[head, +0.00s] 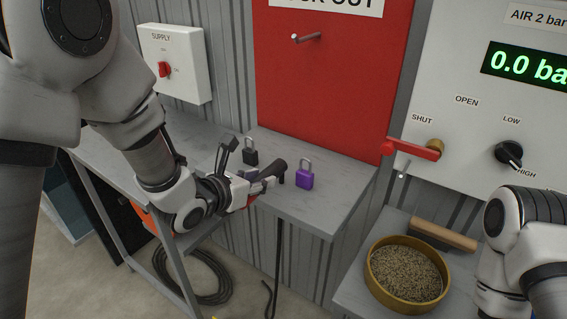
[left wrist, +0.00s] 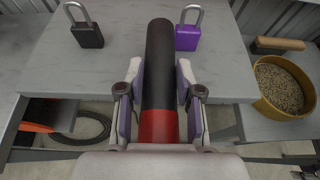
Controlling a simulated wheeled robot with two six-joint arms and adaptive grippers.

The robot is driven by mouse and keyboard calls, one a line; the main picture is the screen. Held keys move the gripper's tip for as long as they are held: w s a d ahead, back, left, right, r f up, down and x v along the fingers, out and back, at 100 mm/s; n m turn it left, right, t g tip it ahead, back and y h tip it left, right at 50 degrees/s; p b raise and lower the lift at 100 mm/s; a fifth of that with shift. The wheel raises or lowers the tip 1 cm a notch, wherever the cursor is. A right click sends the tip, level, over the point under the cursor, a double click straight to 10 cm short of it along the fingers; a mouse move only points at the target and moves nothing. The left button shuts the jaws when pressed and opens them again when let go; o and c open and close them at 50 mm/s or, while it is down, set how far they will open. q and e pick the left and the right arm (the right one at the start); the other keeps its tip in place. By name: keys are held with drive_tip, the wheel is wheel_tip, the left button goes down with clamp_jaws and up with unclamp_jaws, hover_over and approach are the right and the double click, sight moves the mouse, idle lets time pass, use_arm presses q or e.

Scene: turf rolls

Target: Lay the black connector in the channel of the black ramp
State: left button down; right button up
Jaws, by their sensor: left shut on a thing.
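A black cylindrical piece with a red section, which looks like the black connector (left wrist: 158,65), is between the fingers of my left gripper (left wrist: 158,108). The gripper is shut on it at the red end, and its black end points away over the grey bench. In the head view my left gripper (head: 250,180) is above the bench's front edge, with the connector's dark end (head: 273,167) reaching right. I cannot tell whether the connector touches the bench. I cannot make out a black ramp in either view. My right arm shows at the right, but its gripper is out of view.
A black padlock (head: 250,154) and a purple padlock (head: 305,176) stand on the grey bench (head: 325,207) near the connector. A yellow bowl of grain (head: 378,282) and a wooden-handled brush (head: 442,236) are on a lower bench at right. A red lever (head: 413,150) juts from the panel.

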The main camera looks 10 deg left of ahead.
use_arm(q)
drive_tip(key=w+p, duration=0.1)
drive_tip(key=w, duration=0.2)
drive_tip(key=w+p, duration=0.1)
drive_tip(key=w, duration=0.3)
drive_tip(key=w+f+p, duration=0.1)
drive_tip(key=w, duration=0.3)
drive_tip(key=shift+w+d, duration=0.1)
drive_tip(key=shift+d, duration=0.3)
wheel_tip(320, 180, down, 3)
drive_tip(key=shift+w+d+f+p, duration=0.1)
drive_tip(key=shift+f+p, duration=0.05)
drive_tip(key=shift+p, duration=0.55)
drive_tip(key=shift+f, duration=0.2)
drive_tip(key=shift+f+b, duration=0.1)
drive_tip(key=shift+b, duration=0.2)
drive_tip(key=c, duration=1.2)
unclamp_jaws()
drive_tip(key=o, duration=0.4)
drive_tip(key=shift+o, duration=0.2)
